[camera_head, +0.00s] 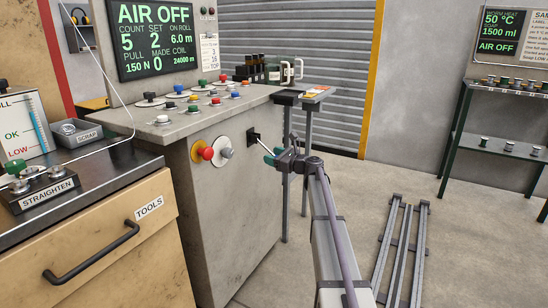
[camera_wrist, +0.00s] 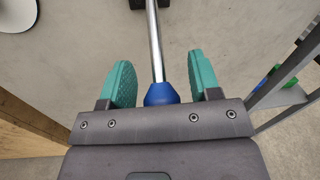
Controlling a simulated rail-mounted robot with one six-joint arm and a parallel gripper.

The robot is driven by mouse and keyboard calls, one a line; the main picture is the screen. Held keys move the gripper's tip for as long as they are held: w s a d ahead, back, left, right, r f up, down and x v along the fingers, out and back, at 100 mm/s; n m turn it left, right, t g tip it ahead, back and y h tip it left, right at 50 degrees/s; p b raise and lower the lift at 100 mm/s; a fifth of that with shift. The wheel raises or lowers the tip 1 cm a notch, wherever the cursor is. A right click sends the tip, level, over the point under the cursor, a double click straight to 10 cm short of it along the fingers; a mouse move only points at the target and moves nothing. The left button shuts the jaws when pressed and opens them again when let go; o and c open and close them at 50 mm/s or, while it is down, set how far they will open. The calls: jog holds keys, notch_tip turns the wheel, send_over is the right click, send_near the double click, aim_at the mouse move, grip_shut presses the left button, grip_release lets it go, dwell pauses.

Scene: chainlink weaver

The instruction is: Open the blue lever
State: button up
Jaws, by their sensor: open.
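The blue lever has a blue knob (camera_wrist: 160,94) on a bright metal rod (camera_wrist: 155,40), seen in the wrist view. In the head view its rod (camera_head: 261,145) sticks out of a black slot plate (camera_head: 253,136) on the side of the grey console; the knob is hidden there by my gripper. My gripper (camera_wrist: 161,70) is open, its two teal fingers on either side of the rod and knob, with visible gaps on both sides. In the head view my gripper (camera_head: 273,157) is at the lever's outer end.
A red knob (camera_head: 207,153) and a grey knob (camera_head: 227,152) are on the same console face, left of the lever. A wooden drawer cabinet (camera_head: 120,250) stands at left. A rack of metal rails (camera_head: 402,250) lies on the floor at right. The display reads AIR OFF.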

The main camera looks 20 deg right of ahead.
jog(key=shift+c, duration=0.4)
grip_shut()
jog(key=shift+s+d+r+p, duration=0.15)
jog(key=shift+s+r+p, duration=0.05)
jog(key=shift+r+p, duration=0.45)
jog(key=shift+s+f, duration=0.1)
jog(key=shift+o, duration=0.4)
grip_release()
jog(key=shift+d, duration=0.1)
jog(key=shift+s, duration=0.1)
jog(key=v, duration=1)
jog(key=shift+s+d, duration=0.2)
jog(key=shift+s, duration=0.05)
